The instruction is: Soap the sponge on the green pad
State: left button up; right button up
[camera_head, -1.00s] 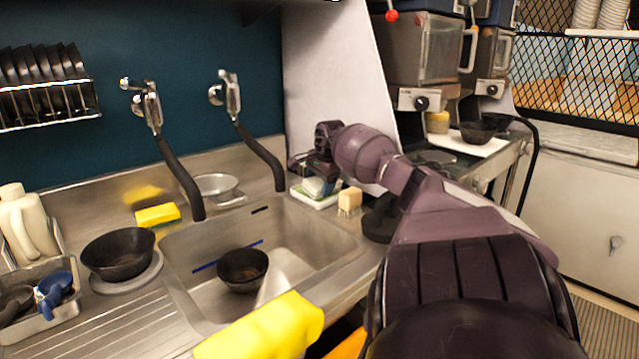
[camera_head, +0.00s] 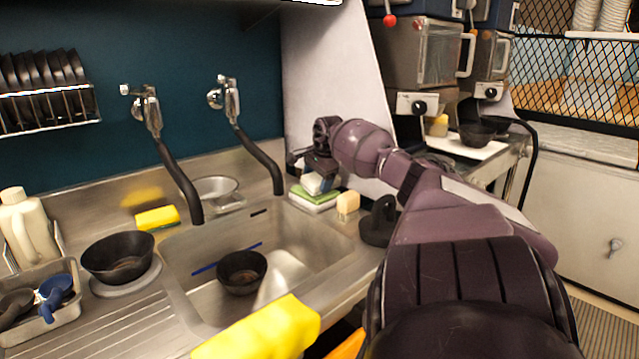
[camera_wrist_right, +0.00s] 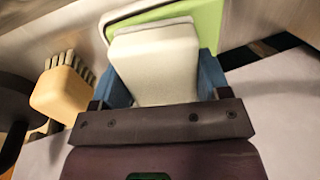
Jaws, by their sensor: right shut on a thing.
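The green pad (camera_head: 314,195) lies on a white holder at the back right corner of the sink. My right gripper (camera_head: 318,172) is just above it, pointing down, shut on a pale whitish block (camera_head: 316,184) that looks like a sponge. In the right wrist view the block (camera_wrist_right: 155,70) sits between my blue fingers (camera_wrist_right: 158,85), and the green pad (camera_wrist_right: 207,22) shows beyond and beside it. Whether the block touches the pad is hard to tell. My left gripper is not in view.
A wooden-backed brush (camera_head: 347,203) stands right beside the pad, with a dark round object (camera_head: 379,232) farther right. The sink holds a dark bowl (camera_head: 241,271). A yellow sponge (camera_head: 157,217) lies behind its left edge, and a large yellow object (camera_head: 262,330) is at the front.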

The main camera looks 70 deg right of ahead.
aim_at(316, 176)
notch_tip(316, 176, up, 2)
jog(key=shift+p, duration=0.3)
jog(key=shift+r, duration=0.55)
jog(key=shift+r+p, duration=0.45)
jog(key=shift+r, duration=0.25)
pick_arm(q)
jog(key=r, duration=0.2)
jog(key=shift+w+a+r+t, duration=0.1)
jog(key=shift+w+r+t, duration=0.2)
